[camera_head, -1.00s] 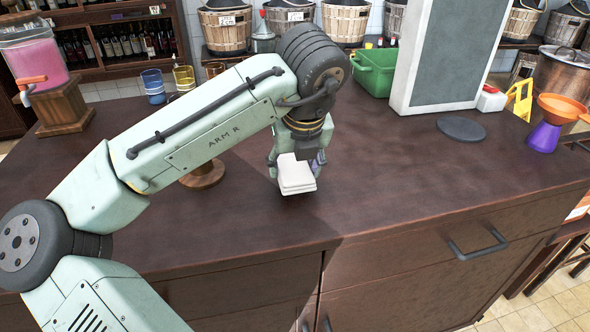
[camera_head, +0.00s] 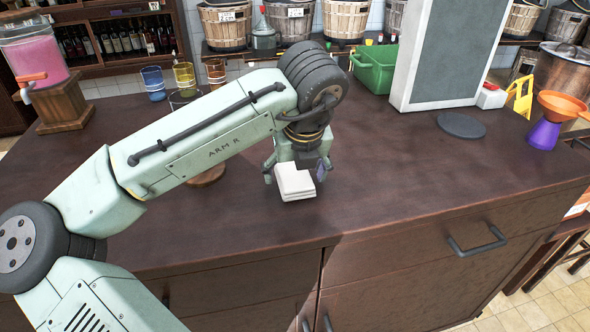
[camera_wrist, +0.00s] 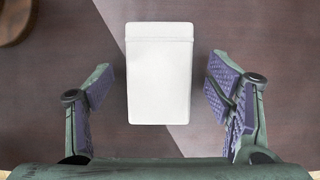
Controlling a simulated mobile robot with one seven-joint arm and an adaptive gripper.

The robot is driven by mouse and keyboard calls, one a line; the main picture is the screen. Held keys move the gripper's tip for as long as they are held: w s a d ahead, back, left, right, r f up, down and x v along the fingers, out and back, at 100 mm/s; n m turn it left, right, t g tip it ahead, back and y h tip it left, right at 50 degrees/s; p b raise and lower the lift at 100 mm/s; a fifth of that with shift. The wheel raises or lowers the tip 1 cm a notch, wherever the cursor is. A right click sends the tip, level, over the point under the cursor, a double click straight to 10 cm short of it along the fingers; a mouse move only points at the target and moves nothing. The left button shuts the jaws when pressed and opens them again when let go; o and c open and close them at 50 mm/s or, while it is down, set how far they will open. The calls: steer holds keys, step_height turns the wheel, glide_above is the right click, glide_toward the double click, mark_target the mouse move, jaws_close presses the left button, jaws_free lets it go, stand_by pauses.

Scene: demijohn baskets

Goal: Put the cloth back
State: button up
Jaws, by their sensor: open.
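The cloth (camera_head: 295,184) is a white, folded, layered block on the dark brown counter, below my gripper in the head view. In the wrist view the cloth (camera_wrist: 160,75) lies between and ahead of the two fingers, with a gap on each side. My gripper (camera_wrist: 162,95) is open, its purple pads apart and not touching the cloth. In the head view my gripper (camera_head: 297,172) points down over the cloth and partly hides it. Whether the cloth rests fully on the counter is hard to see, but nothing grips it.
A round wooden base (camera_head: 206,173) stands left of the cloth, partly behind my arm. A green crate (camera_head: 374,70), a framed board (camera_head: 437,55), a dark disc (camera_head: 461,125) and an orange funnel (camera_head: 562,105) stand to the right. The counter's front middle (camera_head: 400,190) is clear.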

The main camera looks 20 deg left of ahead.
steer(key=v, duration=1.2)
steer(key=shift+b, duration=0.4)
